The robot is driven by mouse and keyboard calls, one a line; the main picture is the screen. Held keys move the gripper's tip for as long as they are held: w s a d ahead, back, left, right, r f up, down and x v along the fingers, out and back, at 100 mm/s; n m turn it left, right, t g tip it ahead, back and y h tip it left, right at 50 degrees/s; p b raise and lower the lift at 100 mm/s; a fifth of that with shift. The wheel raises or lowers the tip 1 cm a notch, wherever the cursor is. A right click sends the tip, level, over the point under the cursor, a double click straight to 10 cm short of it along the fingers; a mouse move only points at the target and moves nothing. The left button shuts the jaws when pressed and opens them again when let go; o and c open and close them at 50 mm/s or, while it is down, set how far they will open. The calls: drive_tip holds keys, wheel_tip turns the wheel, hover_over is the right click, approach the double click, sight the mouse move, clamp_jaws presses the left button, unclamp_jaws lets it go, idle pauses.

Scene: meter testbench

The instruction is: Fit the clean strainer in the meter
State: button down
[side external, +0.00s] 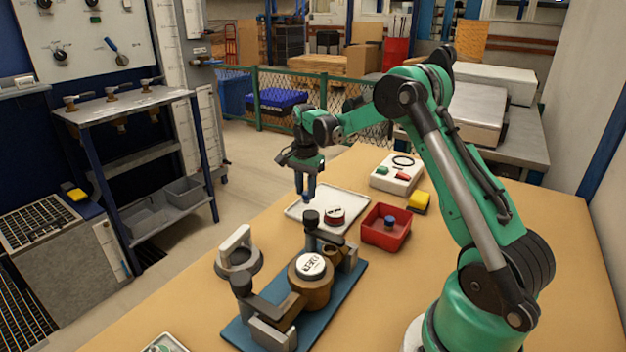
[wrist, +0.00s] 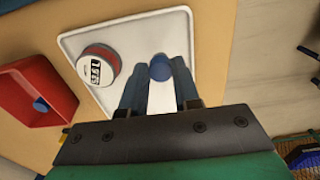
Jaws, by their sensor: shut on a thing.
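The brass meter (side external: 311,290) with a white printed top sits in the clamp fixture on a blue base plate (side external: 352,284), in front of my gripper. Its strainer opening cannot be made out clearly. A similar blue-topped piece (side external: 389,222) lies in the red bin (side external: 372,236).
The white tray (side external: 300,207) carries a red-and-white round part (wrist: 98,65). Black-knobbed clamp arms (side external: 311,219) rise beside the meter. A grey ring with a white handle (side external: 238,250) stands left.

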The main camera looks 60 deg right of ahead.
drive_tip(key=shift+r, duration=0.7)
drive_tip(key=shift+r, duration=0.1)
drive_tip(key=shift+r, duration=2.2)
drive_tip(key=shift+s+a+r, duration=0.1)
drive_tip(key=shift+a+r, duration=0.1)
drive_tip(key=s+a+r, duration=0.5)
drive_tip(key=s+a, duration=0.1)
drive_tip(key=a, duration=0.2)
drive_tip(key=shift+s+a+f, duration=0.5)
drive_tip(key=shift+s+a, duration=0.55)
drive_tip(key=shift+s, duration=0.35)
drive_tip(key=shift+s+a+f, duration=0.5)
drive_tip(key=shift+s+a, duration=0.6)
drive_tip(key=shift+s, duration=0.35)
drive_tip(key=shift+s+a+f, duration=0.5)
drive_tip(key=shift+s+a, duration=0.55)
drive_tip(key=shift+s, duration=0.35)
drive_tip(key=shift+f, duration=2.3)
